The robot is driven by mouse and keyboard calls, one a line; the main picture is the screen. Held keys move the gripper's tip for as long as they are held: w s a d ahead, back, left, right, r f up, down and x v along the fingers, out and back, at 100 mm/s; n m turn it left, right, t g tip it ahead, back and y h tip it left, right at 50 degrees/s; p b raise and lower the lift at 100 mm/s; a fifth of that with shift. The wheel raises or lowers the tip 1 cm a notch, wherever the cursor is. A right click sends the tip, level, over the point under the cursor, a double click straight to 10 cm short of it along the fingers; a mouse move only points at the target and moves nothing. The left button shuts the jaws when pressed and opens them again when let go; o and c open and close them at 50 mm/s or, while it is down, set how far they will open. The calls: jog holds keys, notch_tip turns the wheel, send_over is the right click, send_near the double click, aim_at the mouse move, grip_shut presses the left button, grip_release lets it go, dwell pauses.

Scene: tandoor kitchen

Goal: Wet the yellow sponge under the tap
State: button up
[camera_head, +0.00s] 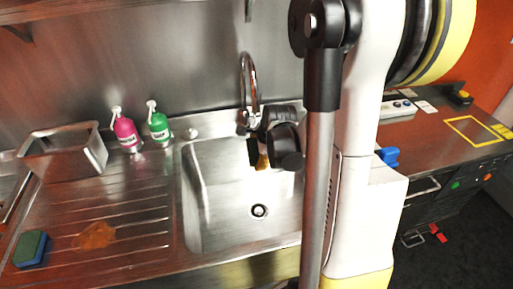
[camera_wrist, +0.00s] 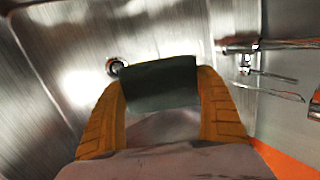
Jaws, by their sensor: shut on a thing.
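In the wrist view, my gripper (camera_wrist: 160,90) has its two orange-yellow fingers shut on a block-shaped sponge (camera_wrist: 161,82). The face towards the camera is dark green; I cannot make out its yellow part there. In the head view, my gripper (camera_head: 262,160) is over the back right of the sink basin (camera_head: 215,185), just below the curved metal tap (camera_head: 251,78). A small yellow patch shows there; I cannot tell whether it is sponge or finger. The tap (camera_wrist: 262,45) also shows at the right in the wrist view. I see no clear water stream.
A green and blue sponge (camera_head: 31,248) and an orange-brown stain (camera_head: 95,236) are on the ribbed drainboard (camera_head: 130,215). A pink bottle (camera_head: 126,132), a green bottle (camera_head: 159,126) and a metal bin (camera_head: 62,152) stand behind. The basin around the drain (camera_head: 259,210) is clear.

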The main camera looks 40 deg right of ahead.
jog(key=shift+s+a, duration=0.55)
jog(key=shift+s, duration=0.25)
jog(key=shift+s+a, duration=0.5)
jog(key=shift+s, duration=0.3)
jog(key=shift+s+a, duration=0.55)
jog(key=shift+s, duration=0.25)
jog(key=shift+r, duration=0.1)
jog(key=s+a+r+p, duration=0.2)
jog(key=s+r+p, duration=0.1)
jog(key=s, duration=0.1)
jog(key=shift+a+r, duration=0.35)
jog(key=shift+r, duration=0.05)
